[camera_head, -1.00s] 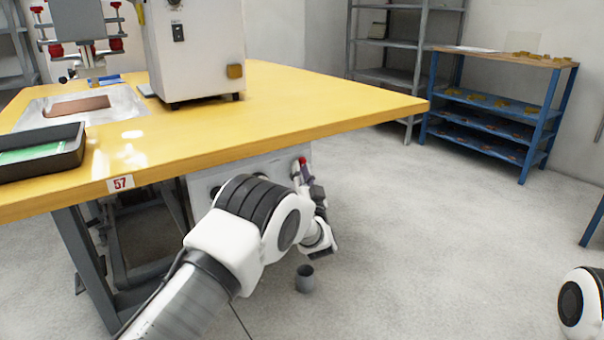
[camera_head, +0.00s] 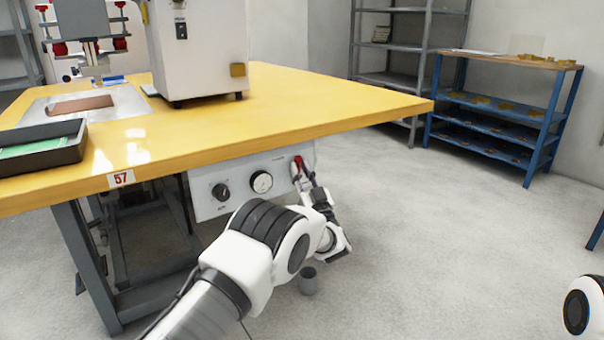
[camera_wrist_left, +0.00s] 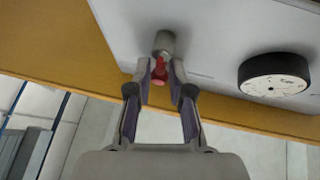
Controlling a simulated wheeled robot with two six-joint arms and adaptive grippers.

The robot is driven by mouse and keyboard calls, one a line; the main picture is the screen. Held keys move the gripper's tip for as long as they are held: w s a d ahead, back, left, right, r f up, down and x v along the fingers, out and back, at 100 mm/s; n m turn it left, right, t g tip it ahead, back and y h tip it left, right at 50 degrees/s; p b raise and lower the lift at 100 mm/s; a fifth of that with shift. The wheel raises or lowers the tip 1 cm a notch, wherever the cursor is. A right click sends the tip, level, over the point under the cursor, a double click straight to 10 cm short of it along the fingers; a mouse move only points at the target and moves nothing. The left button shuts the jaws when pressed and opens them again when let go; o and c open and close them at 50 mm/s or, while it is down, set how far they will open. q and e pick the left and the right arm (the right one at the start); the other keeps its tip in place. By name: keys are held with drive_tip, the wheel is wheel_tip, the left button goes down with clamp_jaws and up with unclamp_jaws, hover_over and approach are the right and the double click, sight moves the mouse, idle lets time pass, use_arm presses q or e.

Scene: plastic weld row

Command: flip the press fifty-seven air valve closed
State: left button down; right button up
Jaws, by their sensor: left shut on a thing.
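The air valve has a red handle (camera_head: 297,160) at the right end of the white control panel (camera_head: 212,206), under the yellow table edge with the "57" label (camera_head: 121,179). My left gripper (camera_head: 302,178) reaches up to it from below right. In the left wrist view the red handle (camera_wrist_left: 159,70) sits between the two fingertips of my left gripper (camera_wrist_left: 160,78), just below the metal valve body (camera_wrist_left: 164,43). The fingers are closed on the handle and partly hide it. My right gripper is not in view.
A black knob (camera_head: 221,191) and a round gauge (camera_head: 261,182) sit left of the valve; the gauge (camera_wrist_left: 274,76) is close beside my gripper in the wrist view. The floor to the right is open.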

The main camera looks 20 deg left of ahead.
use_arm(q)
drive_tip(key=c, duration=1.2)
unclamp_jaws()
drive_tip(key=shift+a, duration=0.1)
drive_tip(key=v, duration=1.2)
